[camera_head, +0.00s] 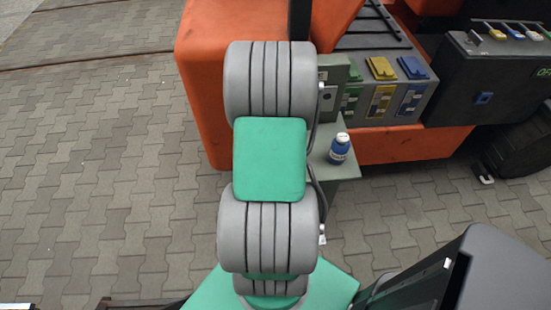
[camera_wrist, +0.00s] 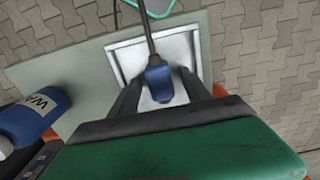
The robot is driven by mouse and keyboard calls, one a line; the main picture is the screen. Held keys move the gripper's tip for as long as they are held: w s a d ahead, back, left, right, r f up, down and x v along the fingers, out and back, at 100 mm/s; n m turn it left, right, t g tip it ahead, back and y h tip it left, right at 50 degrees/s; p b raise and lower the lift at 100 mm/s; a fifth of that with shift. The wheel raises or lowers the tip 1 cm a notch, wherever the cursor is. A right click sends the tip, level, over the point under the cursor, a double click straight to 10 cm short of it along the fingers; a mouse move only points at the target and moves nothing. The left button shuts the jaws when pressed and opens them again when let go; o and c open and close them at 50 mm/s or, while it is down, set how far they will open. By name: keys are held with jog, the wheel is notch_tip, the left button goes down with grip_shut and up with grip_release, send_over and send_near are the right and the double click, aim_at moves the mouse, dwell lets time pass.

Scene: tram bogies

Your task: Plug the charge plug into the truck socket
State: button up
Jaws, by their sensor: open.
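A blue plug (camera_wrist: 159,84) with a dark cable (camera_wrist: 147,32) lies over a white-rimmed square tray (camera_wrist: 121,59) in the wrist view. My gripper (camera_wrist: 162,77) is open, with its dark fingers on either side of the plug. I cannot tell whether either finger touches it. In the head view my own arm hides the gripper and the plug. The orange truck (camera_head: 205,100) carries a grey panel with green, yellow (camera_head: 381,68) and blue (camera_head: 413,67) covers. I cannot tell which one is the truck socket.
A blue bottle (camera_head: 339,149) with a white cap stands on a grey-green shelf (camera_head: 345,172); it also shows left of my gripper in the wrist view (camera_wrist: 38,115). A dark box (camera_head: 480,85) with coloured handles stands at right. Paved floor at left is clear.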

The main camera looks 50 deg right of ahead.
grip_shut()
dwell(0.6)
